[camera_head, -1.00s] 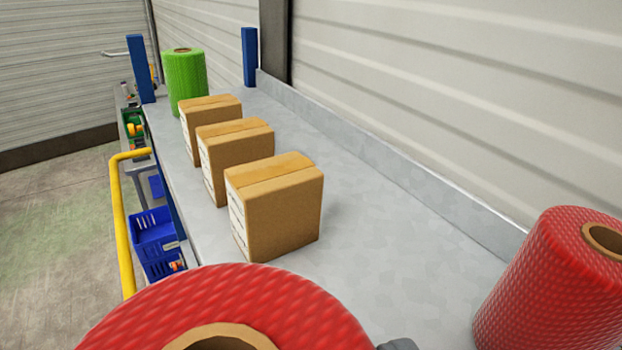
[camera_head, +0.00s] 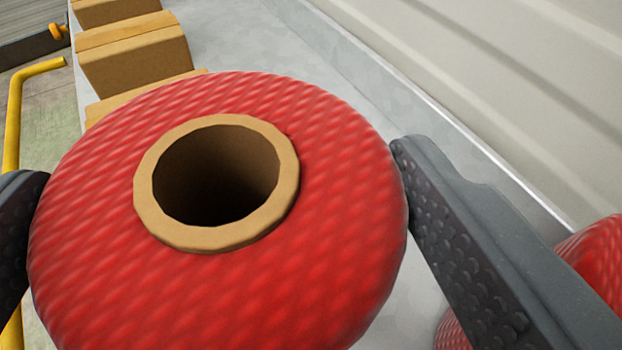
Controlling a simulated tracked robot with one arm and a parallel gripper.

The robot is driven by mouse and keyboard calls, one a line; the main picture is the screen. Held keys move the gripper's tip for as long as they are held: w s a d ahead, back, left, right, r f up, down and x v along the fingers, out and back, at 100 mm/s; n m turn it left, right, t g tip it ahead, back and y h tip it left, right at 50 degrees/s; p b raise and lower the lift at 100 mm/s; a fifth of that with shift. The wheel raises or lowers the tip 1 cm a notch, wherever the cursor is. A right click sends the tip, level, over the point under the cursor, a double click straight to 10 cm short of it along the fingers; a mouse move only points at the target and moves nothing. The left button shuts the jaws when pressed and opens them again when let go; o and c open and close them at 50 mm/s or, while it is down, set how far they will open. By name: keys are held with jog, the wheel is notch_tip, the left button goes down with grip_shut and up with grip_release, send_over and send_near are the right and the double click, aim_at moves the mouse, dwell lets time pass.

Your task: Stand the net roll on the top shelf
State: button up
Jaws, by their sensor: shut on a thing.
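The red net roll (camera_head: 340,230) fills the middle of the view, seen from above, with its tan cardboard core (camera_head: 150,190) open toward me. My gripper (camera_head: 215,175) is shut on it, with one dark finger at its left side and the other at its right. The grey top shelf (camera_head: 235,45) shows behind and to the right of the roll. The roll hides its own base, so I cannot tell whether it touches the shelf.
Several cardboard boxes (camera_head: 135,55) stand in a row beyond the roll, the nearest partly hidden by it. A second red roll (camera_head: 598,262) is at the lower right, partly behind my right finger. A wall (camera_head: 480,90) runs along the right. A yellow rail (camera_head: 15,120) is at the left.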

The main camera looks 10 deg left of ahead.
aim_at(227, 210)
jog(key=shift+w, duration=0.25)
notch_tip(227, 210, down, 2)
jog(key=shift+f+b, duration=0.1)
jog(key=shift+b, duration=0.8)
jog(key=shift+f, duration=0.65)
jog(key=o, duration=1.6)
jog(key=shift+c, duration=0.2)
